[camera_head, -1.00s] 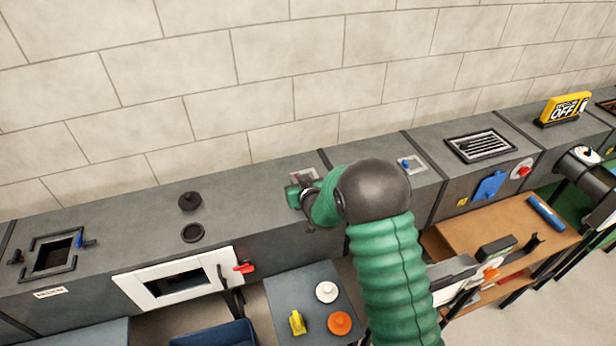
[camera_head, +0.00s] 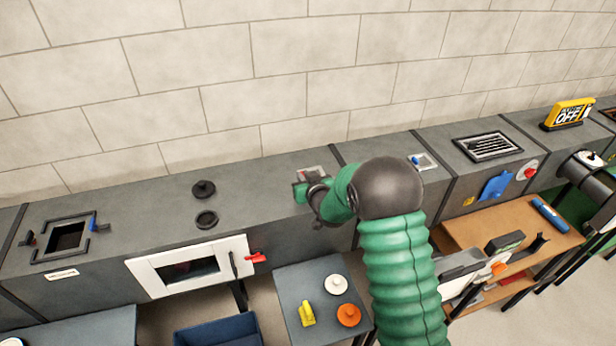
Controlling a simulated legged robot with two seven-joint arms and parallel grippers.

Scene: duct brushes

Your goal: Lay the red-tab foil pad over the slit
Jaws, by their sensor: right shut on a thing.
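A small pale silvery patch with a reddish mark, which looks like the red-tab foil pad (camera_head: 313,171), shows at the top of the duct (camera_head: 130,205) just behind my right gripper. My right gripper (camera_head: 304,190) reaches in from the lower right and is shut on it at the duct's top; the fingers are small and partly hidden by my wrist. The slit cannot be made out; the pad and my gripper cover that spot. A similar silvery square with a blue tab (camera_head: 415,160) lies on the duct further right. My left gripper is not in view.
A black knob (camera_head: 203,188) and a round port (camera_head: 207,219) are left of my gripper. A framed square opening (camera_head: 68,238) is far left. A white-framed door (camera_head: 190,268) is on the duct front. A grey side table (camera_head: 290,290) holds white, orange and yellow pieces.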

